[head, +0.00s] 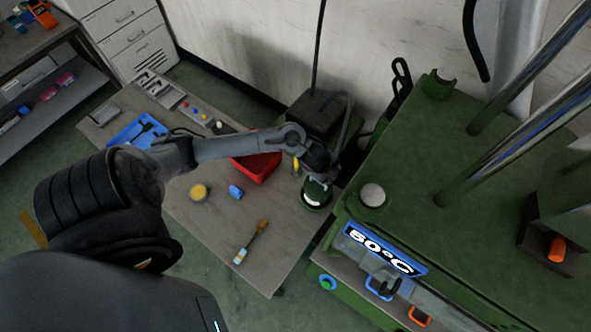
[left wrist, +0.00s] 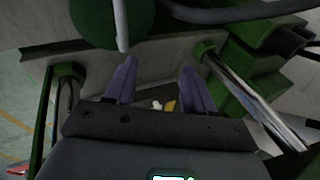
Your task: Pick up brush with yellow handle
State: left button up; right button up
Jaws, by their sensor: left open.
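A brush-like tool (head: 251,241) lies on the table, with a yellow-brown end pointing up-right and a pale blue end pointing down-left. My left arm reaches across the table above it. Its gripper is partly hidden at the arm's far end, right of the red bin and up-right of the brush, apart from it. In the left wrist view the two purple fingers of my left gripper (left wrist: 158,68) stand apart with nothing held. A small yellow patch (left wrist: 171,105) shows beyond them, too small to identify. My right gripper is not in view.
The red bin (head: 262,170) stands behind the arm. A yellow round pot (head: 199,192) and a blue item (head: 236,191) sit on the table. A blue tray (head: 138,133) lies to the left. The green press (head: 470,190) is close on the right. Table around the brush is clear.

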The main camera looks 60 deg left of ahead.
pick_arm(q)
jog(key=a+f+m+g+b, duration=0.2)
jog(key=a+f, duration=0.1)
jog(key=a, duration=0.6)
jog(key=n+g+b, duration=0.1)
jog(key=g, duration=0.2)
send_over(297, 163)
jog(key=w, duration=0.1)
jog(key=shift+w+a+r, duration=0.1)
jog(key=shift+w+a, duration=0.1)
jog(key=shift+a, duration=0.1)
jog(key=shift+n, duration=0.3)
notch_tip(297, 163, down, 5)
jog(key=b, duration=0.2)
jog(key=shift+s+r+b, duration=0.1)
jog(key=shift+s+b, duration=0.05)
jog(key=shift+b, duration=0.25)
jog(key=shift+s+a+f+b, duration=0.1)
jog(key=shift+s+f+b, duration=0.1)
jog(key=shift+f, duration=0.95)
jog(key=shift+s+a+f+b, duration=0.1)
jog(key=shift+s+f, duration=0.05)
jog(key=shift+f, duration=1.4)
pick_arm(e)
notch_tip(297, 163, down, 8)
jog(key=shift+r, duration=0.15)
pick_arm(q)
jog(key=shift+c, duration=0.3)
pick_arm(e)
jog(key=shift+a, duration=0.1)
